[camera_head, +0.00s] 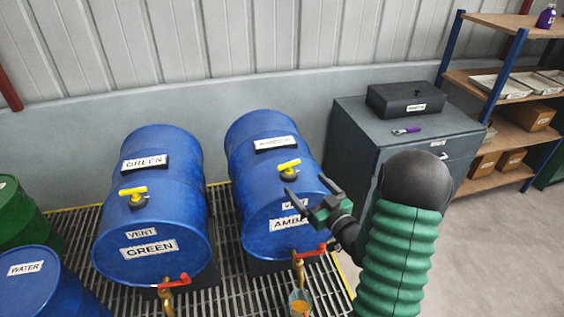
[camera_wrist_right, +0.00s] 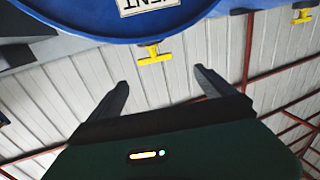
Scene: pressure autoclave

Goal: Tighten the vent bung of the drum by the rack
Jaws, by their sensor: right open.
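The drum by the rack is a blue drum (camera_head: 248,222) lying tilted, labelled AMBER, with a VENT label partly hidden by my right gripper. Its vent bung is a yellow T-handle (camera_head: 289,165) on the upper side; it also shows in the right wrist view (camera_wrist_right: 152,53), just beyond the fingertips. My right gripper (camera_head: 308,188) is open and empty, just in front of and to the right of the bung, apart from it. The bung lies roughly between the finger directions in the wrist view. My left gripper is not in view.
A matching blue GREEN drum (camera_head: 150,218) with its own yellow bung (camera_head: 134,196) lies to the left. Red-handled taps (camera_head: 174,281) stick out in front, with a jar (camera_head: 299,303) under the right one. A grey cabinet (camera_head: 365,135) and shelf rack (camera_head: 512,85) stand at right.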

